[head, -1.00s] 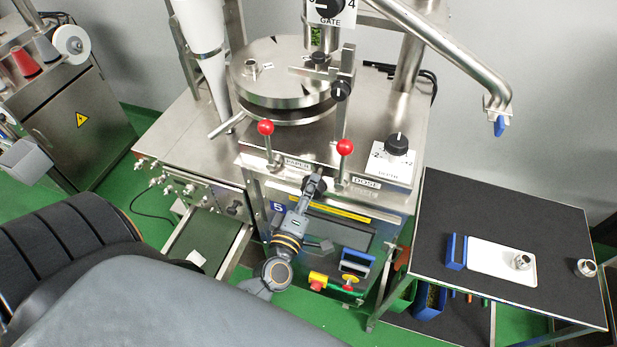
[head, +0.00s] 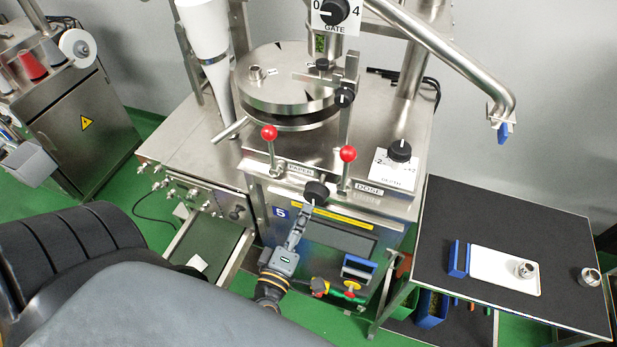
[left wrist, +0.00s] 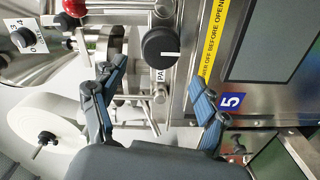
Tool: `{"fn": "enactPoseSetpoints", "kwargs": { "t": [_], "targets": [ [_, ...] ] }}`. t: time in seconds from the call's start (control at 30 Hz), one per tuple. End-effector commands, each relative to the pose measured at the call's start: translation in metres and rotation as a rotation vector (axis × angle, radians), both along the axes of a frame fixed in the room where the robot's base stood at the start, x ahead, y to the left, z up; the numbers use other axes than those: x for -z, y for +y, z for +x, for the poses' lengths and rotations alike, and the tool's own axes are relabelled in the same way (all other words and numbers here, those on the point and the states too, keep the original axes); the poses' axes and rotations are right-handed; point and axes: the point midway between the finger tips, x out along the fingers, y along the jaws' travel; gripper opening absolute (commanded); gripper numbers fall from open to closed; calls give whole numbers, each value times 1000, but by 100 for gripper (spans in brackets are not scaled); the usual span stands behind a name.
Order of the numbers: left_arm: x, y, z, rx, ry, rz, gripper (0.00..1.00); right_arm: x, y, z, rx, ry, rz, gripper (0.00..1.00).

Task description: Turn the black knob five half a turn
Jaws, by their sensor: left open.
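A black knob (head: 316,192) sits on the upper front of the steel machine, above a yellow strip and near a blue label marked 5 (head: 281,212). In the left wrist view the knob (left wrist: 160,46) shows a white pointer line aimed to the right of the picture, and the blue label (left wrist: 231,101) lies to its lower right. My left gripper (head: 303,215) is just below the knob in the head view. In the left wrist view its two fingers (left wrist: 157,92) are spread and empty, with the knob ahead of the gap and apart from them. My right gripper is out of view.
Two red-balled levers (head: 269,133) (head: 348,154) stand above the knob. A DEPTH knob (head: 399,151) and a GATE knob (head: 335,11) are higher up. A red and yellow stop button (head: 319,286) is below. A dark side table (head: 500,215) is at right.

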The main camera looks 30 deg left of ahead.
Motion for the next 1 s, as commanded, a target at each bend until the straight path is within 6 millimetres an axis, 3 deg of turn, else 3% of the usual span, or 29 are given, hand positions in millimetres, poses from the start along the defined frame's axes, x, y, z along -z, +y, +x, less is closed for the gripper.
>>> {"fn": "enactPoseSetpoints", "kwargs": {
  "t": [0.1,0.3,0.9,1.0],
  "targets": [
    [1,-5,-23,0,3,-1,74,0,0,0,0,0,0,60],
    [0,-10,-43,1,1,0,74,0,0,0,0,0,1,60],
    [0,-11,-46,0,0,0,74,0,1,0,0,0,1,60],
    [11,-14,-46,14,17,19,74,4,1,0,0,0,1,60]
  ]
}}
